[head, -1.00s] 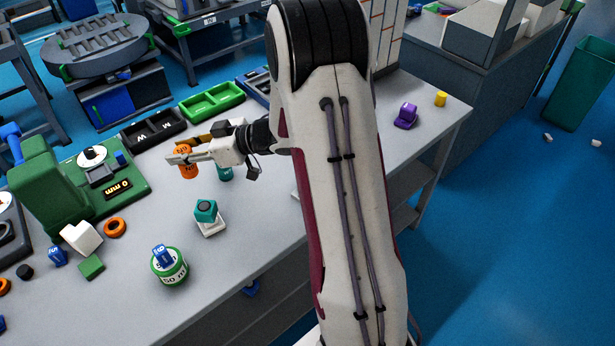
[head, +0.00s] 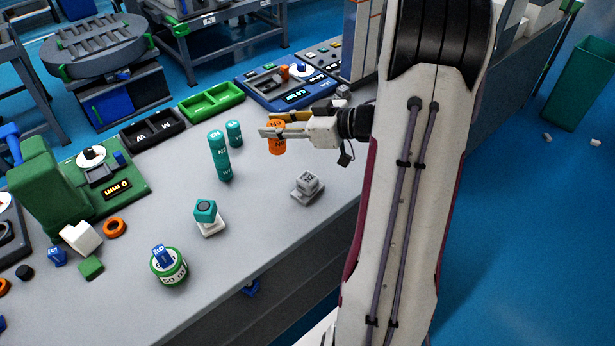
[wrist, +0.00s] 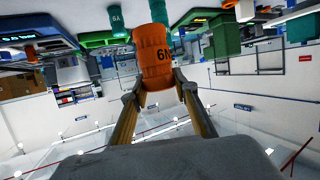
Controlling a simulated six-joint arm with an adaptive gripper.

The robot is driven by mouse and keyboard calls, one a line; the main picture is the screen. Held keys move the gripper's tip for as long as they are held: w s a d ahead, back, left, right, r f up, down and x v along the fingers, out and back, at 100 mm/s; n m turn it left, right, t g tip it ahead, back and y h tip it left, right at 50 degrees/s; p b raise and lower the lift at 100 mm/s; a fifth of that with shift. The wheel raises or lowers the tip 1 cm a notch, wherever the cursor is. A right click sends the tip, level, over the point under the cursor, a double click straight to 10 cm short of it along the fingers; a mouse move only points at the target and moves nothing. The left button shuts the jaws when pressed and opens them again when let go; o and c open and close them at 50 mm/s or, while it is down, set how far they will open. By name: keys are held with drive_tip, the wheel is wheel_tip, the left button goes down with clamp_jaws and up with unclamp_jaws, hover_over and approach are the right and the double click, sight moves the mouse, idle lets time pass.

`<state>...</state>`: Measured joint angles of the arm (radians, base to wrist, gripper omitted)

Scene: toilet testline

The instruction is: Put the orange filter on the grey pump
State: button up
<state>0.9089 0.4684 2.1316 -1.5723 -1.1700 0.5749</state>
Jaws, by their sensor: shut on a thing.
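The orange filter (head: 277,146) is a small orange cylinder with dark lettering. My gripper (head: 273,133) is shut on its upper part and holds it upright above the table. In the wrist view, the filter (wrist: 152,58) sits between the two fingers. The grey pump (head: 308,184), a grey block on a pale square base with dark lettering, stands on the table in the head view. It is to the right of the filter and nearer the camera, apart from it. I cannot pick it out in the wrist view.
Teal cylinders (head: 220,158) stand left of my gripper. A teal-topped block on a white base (head: 206,218) and a green-and-white round container (head: 169,267) stand nearer the front. A blue device (head: 290,90) and green tray (head: 211,101) lie behind. The table's front middle is clear.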

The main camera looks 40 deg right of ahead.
drive_tip(key=s+d+r+m+h, duration=0.1)
drive_tip(key=s+d, duration=0.4)
drive_tip(key=shift+s, duration=0.2)
hover_over(307, 177)
wheel_tip(307, 177, down, 6)
idle(0.8)
drive_tip(key=shift+s+f, duration=0.1)
drive_tip(key=shift+f, duration=0.1)
drive_tip(key=shift+f, duration=1.8)
drive_tip(key=shift+f, duration=0.15)
drive_tip(key=o, duration=1.1)
